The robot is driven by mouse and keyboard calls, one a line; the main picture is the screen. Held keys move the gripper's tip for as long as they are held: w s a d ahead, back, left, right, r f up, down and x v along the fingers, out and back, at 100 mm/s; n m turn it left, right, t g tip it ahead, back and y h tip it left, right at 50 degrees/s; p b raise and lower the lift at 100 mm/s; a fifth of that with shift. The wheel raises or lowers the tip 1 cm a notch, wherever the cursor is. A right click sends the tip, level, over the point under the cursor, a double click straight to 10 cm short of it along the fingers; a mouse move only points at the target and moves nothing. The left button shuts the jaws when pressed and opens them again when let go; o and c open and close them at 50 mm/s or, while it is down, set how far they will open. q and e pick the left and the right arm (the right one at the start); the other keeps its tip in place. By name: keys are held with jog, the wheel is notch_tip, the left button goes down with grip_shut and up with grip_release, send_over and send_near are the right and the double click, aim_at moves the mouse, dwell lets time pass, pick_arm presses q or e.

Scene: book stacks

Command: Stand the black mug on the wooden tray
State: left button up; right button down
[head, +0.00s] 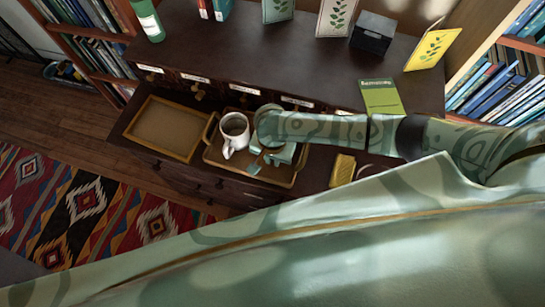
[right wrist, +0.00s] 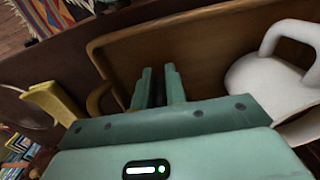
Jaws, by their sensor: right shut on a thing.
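The wooden tray (head: 222,160) lies on the cabinet's lower ledge, a raised handle at its left end. A white mug (head: 233,146) stands on its left part and also shows at the right of the right wrist view (right wrist: 268,85). My right gripper (head: 270,160) is over the tray, just right of the white mug. In the right wrist view its fingers (right wrist: 160,84) are nearly together, with a narrow dark thing between them. I take this for part of the black mug; the rest is hidden. I cannot tell whether it touches the tray. My left gripper is not in view.
A second, empty tray (head: 165,128) lies to the left. A yellow block (head: 343,170) lies right of the wooden tray, beside a partly hidden pale rim. A green book (head: 381,97), cards and a black box (head: 373,32) stand or lie on the upper top.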

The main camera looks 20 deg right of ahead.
jog(key=c, duration=1.4)
grip_release()
jog(key=shift+f, duration=0.15)
jog(key=shift+c, duration=0.2)
notch_tip(320, 180, up, 12)
jog(key=p, duration=0.6)
jog(key=shift+p, duration=0.3)
